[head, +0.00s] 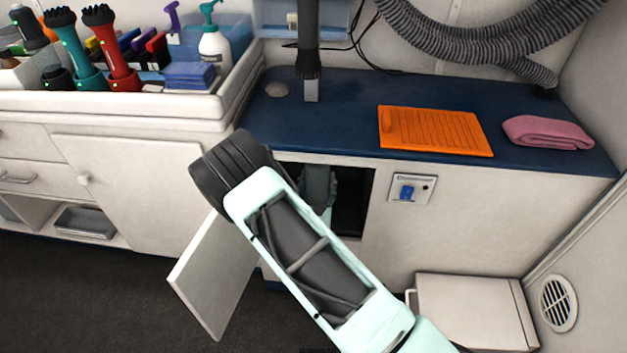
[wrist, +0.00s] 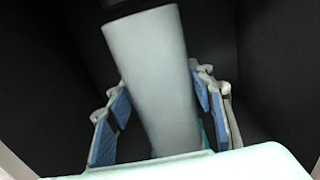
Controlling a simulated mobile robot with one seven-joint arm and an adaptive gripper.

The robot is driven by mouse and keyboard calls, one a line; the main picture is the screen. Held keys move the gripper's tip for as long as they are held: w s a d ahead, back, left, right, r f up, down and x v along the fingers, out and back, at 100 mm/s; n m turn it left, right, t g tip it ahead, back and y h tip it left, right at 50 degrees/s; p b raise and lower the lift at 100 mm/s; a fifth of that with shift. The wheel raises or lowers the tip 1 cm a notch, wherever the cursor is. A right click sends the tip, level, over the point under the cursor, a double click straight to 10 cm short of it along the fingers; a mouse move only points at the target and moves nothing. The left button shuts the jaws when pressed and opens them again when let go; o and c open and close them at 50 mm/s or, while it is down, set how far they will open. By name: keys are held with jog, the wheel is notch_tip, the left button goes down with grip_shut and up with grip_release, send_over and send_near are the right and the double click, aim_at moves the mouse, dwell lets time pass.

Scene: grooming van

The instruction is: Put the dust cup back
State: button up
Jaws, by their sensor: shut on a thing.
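The dust cup (wrist: 152,70) looks like a plain pale grey tapered cylinder and stands slightly tilted in the wrist view. My gripper (wrist: 162,98) is shut on it, with a blue pad on either side. Both are inside a dark space. In the head view my forearm reaches to an open cabinet (head: 352,205) under the blue counter. The forearm hides most of the opening, and a grey shape (head: 318,185) shows inside; I cannot tell whether it is the cup. The cup's lower end and any seat for it are hidden.
The cabinet door (head: 212,278) hangs open at the left of the opening. A blue switch panel (head: 407,190) is at its right. The counter (head: 340,120) above holds an orange mat (head: 434,130) and a pink towel (head: 547,132). A white box (head: 475,310) stands on the floor.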

jog(key=shift+f, duration=0.3)
jog(key=shift+s, duration=0.1)
jog(key=shift+f+b, duration=0.45)
jog(key=shift+f, duration=0.15)
jog(key=o, duration=1.2)
jog(key=shift+c, duration=0.2)
